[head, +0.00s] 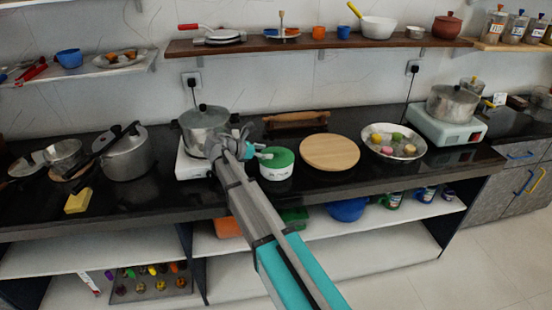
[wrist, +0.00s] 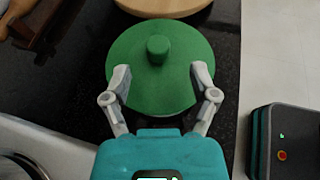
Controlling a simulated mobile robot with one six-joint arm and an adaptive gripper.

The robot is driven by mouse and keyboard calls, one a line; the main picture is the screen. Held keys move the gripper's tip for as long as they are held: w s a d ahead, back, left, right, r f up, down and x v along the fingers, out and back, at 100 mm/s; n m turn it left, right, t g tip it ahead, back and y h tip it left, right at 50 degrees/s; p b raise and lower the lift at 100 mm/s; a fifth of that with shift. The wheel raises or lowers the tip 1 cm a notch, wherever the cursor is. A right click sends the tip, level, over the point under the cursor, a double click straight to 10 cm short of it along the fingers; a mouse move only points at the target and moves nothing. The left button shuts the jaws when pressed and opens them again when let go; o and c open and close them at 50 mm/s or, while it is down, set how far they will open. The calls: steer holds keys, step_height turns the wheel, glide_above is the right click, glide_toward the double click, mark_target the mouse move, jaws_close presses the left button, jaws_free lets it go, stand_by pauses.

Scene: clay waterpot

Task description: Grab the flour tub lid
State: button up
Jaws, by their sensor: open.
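The flour tub lid (wrist: 180,50) is a round green disc with a short green knob (wrist: 158,48) at its centre. In the head view the lid (head: 278,156) sits on the white flour tub (head: 276,172) on the black counter. My gripper (wrist: 159,80) is open in the wrist view, its two fingertips over the near part of the lid, on either side of and short of the knob. In the head view my gripper (head: 260,153) is at the left side of the tub. Whether the fingers touch the lid cannot be told.
A steel pot (head: 204,128) on a white stove stands left of the tub. A round wooden board (head: 330,153) lies to the right, and a rolling pin (head: 296,121) lies behind. A steel plate of colored items (head: 394,153) is farther right. The counter's front edge is near.

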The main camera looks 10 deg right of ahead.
mark_target(273, 153)
steer(key=shift+b+x, duration=0.9)
steer(key=shift+x, duration=1.05)
steer(key=shift+w+d+f, duration=0.3)
steer(key=shift+d, duration=0.25)
jaws_close()
